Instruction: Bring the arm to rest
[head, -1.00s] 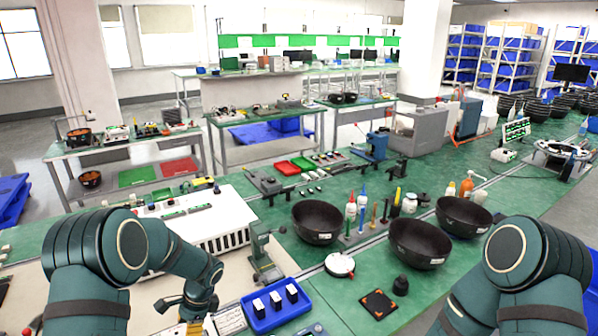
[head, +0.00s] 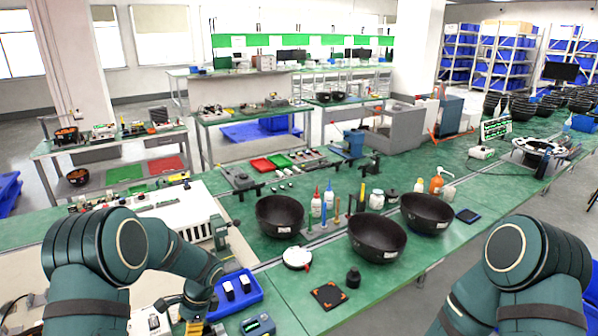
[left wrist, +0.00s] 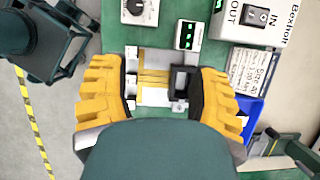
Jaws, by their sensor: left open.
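My left arm enters the head view from the left and is bent, with its left gripper (head: 190,318) low over the near workbench (head: 290,290), beside a blue tray. In the left wrist view the left gripper (left wrist: 165,85) has its two yellow ribbed fingers spread wide. A small metal fixture (left wrist: 160,75) shows between them, and I see nothing held. My right arm (head: 515,270) stands at the lower right of the head view; its gripper is out of frame.
The blue tray (head: 258,288) holds white blocks, partly hidden by my left arm. Black bowls (head: 281,215) (head: 377,239) (head: 427,213) stand on the green bench. A white slotted box (head: 190,215) lies behind my left arm. Open floor (head: 480,262) shows beyond the bench's right edge.

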